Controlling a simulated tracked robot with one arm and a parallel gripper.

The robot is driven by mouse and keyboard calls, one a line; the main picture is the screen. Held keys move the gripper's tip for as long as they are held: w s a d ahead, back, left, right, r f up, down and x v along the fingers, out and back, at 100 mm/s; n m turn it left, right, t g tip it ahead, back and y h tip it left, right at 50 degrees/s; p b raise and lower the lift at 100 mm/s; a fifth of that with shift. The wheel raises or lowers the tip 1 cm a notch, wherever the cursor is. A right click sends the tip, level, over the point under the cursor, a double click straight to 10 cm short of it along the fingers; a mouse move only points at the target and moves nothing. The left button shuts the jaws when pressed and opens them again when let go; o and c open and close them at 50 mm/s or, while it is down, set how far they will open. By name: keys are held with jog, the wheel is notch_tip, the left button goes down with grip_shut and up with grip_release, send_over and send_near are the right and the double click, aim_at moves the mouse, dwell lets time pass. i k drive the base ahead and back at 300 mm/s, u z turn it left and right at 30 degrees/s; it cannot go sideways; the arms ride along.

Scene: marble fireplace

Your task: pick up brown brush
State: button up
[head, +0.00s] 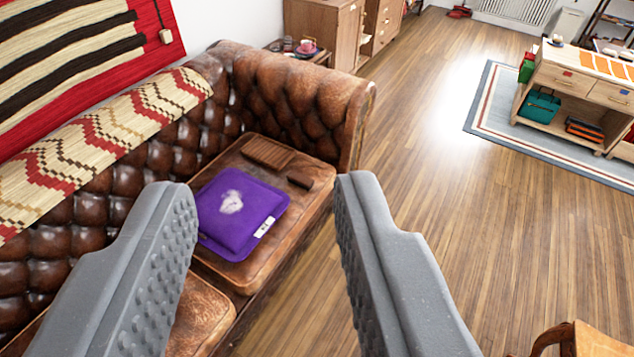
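My gripper (266,187) is open, with its two grey ridged fingers wide apart and nothing between them up close. Beyond it is a brown leather sofa (318,207). On its far seat cushion lies a small dark brown block-like thing (300,180), near the seat's front edge; it may be the brown brush, but bristles cannot be made out. A larger brown ribbed thing (267,153) lies beside it, further back; I cannot tell for sure which is the brush. Both are apart from my gripper.
A purple folded cloth or cushion (240,212) lies on the same seat, nearer than the brown things. The tufted sofa arm (300,95) rises behind them. A wooden table (580,85) stands on a rug at the far right.

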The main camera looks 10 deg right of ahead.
aim_at(301, 180)
jog(key=z, duration=1.25)
jog(key=i, duration=2.8)
jog(key=u, duration=2.65)
jog(key=i, duration=0.15)
jog(key=u, duration=0.7)
